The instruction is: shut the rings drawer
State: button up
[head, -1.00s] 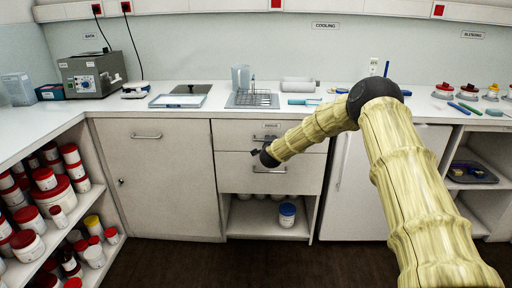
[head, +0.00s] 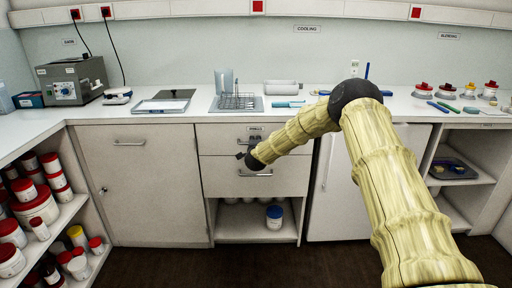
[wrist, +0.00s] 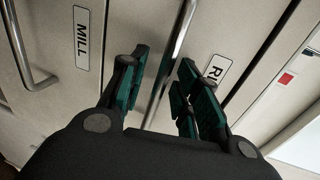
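The rings drawer (head: 222,140) is the upper of two drawers under the counter in the head view. Its front looks nearly level with the drawer below; I cannot tell how far out it stands. In the wrist view its label (wrist: 214,70) is partly covered by a finger, with "RI" showing. Its bar handle (wrist: 180,38) runs between the fingers of my gripper (wrist: 162,95). The fingers are apart, one on each side of the bar, with space visible. In the head view my gripper (head: 241,156) is small and dark in front of the drawers.
The lower drawer (head: 222,178), labelled MILL (wrist: 81,38), has its own handle (wrist: 30,65). Below is an open shelf with a blue-lidded jar (head: 274,217). A cabinet door (head: 145,185) stands left. The counter above holds a rack (head: 236,103). Red-lidded jars (head: 38,206) fill the left shelves.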

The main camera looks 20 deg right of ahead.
jog(key=v, duration=1.1)
jog(key=shift+s+r, duration=0.15)
jog(key=shift+s, duration=0.25)
jog(key=shift+a, duration=0.1)
